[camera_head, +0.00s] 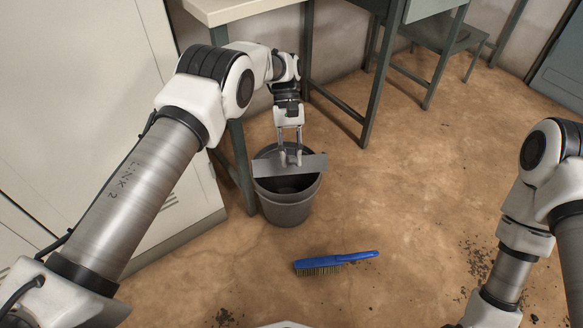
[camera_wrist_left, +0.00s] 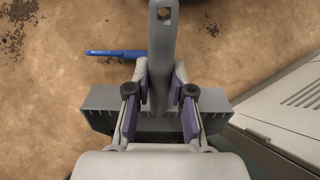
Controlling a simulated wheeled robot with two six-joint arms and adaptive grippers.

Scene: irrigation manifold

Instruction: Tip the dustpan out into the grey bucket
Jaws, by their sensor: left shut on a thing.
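The grey dustpan (camera_head: 263,168) is over the mouth of the grey bucket (camera_head: 287,208), its wide pan spanning the opening. My left gripper (camera_head: 290,158) is shut on its handle from above. In the left wrist view the handle (camera_wrist_left: 163,60), with a hole at its end, stands between the two fingers, and the pan (camera_wrist_left: 101,108) spreads out behind them. The pan's exact tilt and whether anything lies in it cannot be told. The bucket stands upright on the floor; its inside is dark. My right arm shows at the right, its gripper outside the picture.
A blue brush (camera_head: 335,262) lies on the floor in front of the bucket. Dark debris (camera_head: 480,265) is scattered at the right. A table leg (camera_head: 241,165) and a pale cabinet (camera_head: 90,120) stand close left of the bucket. A chair (camera_head: 440,38) is at the back.

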